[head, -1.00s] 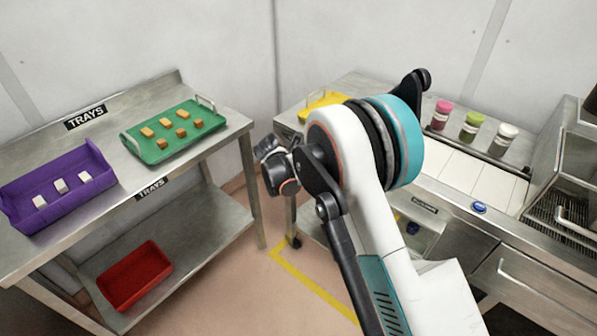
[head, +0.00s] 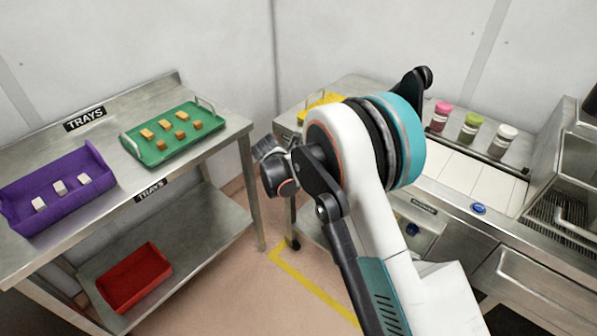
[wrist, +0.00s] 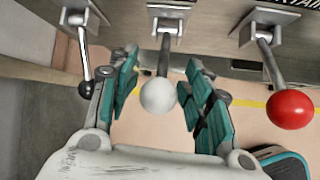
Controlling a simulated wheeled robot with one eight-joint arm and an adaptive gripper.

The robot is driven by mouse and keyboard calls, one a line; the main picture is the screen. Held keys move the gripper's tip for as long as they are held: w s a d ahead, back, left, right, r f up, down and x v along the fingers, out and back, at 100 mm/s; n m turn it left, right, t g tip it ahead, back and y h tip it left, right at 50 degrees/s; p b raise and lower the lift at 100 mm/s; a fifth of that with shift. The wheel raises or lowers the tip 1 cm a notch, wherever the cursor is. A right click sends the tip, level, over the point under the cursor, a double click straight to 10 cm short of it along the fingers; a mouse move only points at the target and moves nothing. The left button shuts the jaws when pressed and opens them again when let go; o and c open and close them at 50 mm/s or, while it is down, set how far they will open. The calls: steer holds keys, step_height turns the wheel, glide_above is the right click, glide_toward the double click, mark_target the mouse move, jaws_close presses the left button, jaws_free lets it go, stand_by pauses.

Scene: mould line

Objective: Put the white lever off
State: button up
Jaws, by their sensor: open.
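The white lever (wrist: 158,96) shows in the wrist view as a white ball on a grey rod that hangs from a square metal mount (wrist: 168,22). My gripper (wrist: 160,100) is open, with its teal-padded fingers on either side of the white ball. There is a visible gap on both sides, and I cannot tell the depth between ball and fingers. A black-knobbed lever (wrist: 86,88) is to the left and a red-knobbed lever (wrist: 291,108) to the right. In the head view the levers and my fingertips are hidden behind my arm.
In the head view a steel table at left holds a purple bin (head: 97,205) and a green tray (head: 157,154); a red tray (head: 133,277) lies on its lower shelf. A counter with jars (head: 470,127) and a blue button (head: 479,209) stands at right.

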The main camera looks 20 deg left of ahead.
steer(key=v, duration=1.1)
steer(key=shift+s, duration=0.1)
